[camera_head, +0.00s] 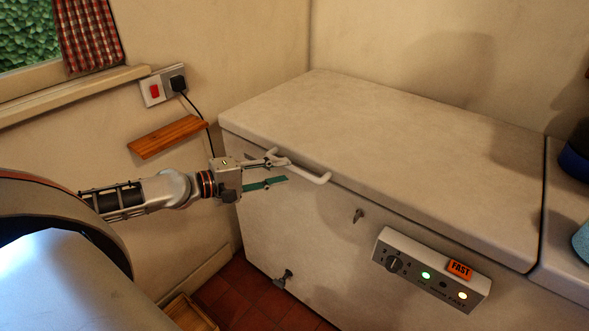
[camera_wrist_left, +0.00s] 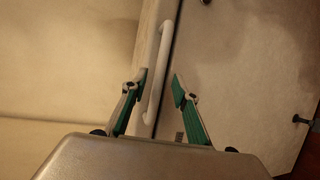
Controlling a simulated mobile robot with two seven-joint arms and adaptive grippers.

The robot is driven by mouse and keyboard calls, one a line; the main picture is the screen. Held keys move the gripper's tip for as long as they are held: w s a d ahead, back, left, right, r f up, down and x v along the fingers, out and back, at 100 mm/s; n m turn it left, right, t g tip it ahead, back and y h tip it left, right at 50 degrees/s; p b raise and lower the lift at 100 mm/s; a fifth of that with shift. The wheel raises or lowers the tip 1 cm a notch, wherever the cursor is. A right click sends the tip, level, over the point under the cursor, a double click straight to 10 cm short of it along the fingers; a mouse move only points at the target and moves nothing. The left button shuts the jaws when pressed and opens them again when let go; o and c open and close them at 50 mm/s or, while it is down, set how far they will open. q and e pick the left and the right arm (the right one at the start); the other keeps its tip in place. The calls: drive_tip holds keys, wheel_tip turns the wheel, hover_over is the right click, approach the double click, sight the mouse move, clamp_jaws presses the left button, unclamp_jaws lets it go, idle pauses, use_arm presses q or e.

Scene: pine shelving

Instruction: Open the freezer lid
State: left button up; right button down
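A white chest freezer (camera_head: 285,225) stands against the back wall with its lid (camera_head: 390,140) down flat. A white bar handle (camera_head: 312,173) is on the lid's front edge, toward the left. My left gripper (camera_head: 279,171) is at the handle's left part. In the left wrist view the gripper (camera_wrist_left: 160,82) has its green-padded fingers spread apart, one to either side of the handle (camera_wrist_left: 160,80). There is a gap between the fingertips, and I cannot tell if either finger touches the bar. My right gripper is in neither view.
A control panel (camera_head: 430,270) with lit lamps and a small lock (camera_head: 358,215) are on the freezer's front. A wall socket with a plug (camera_head: 176,84) and a wooden shelf (camera_head: 167,137) are at the left. Dark and blue items (camera_head: 577,155) stand at the right edge. The lid top is clear.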

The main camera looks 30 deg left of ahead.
sight(290, 170)
use_arm(q)
drive_tip(key=shift+p+x, duration=0.3)
drive_tip(key=shift+x, duration=1.5)
drive_tip(key=shift+w+d, duration=0.15)
drive_tip(key=shift+w, duration=0.3)
drive_tip(key=shift+f, duration=0.1)
clamp_jaws()
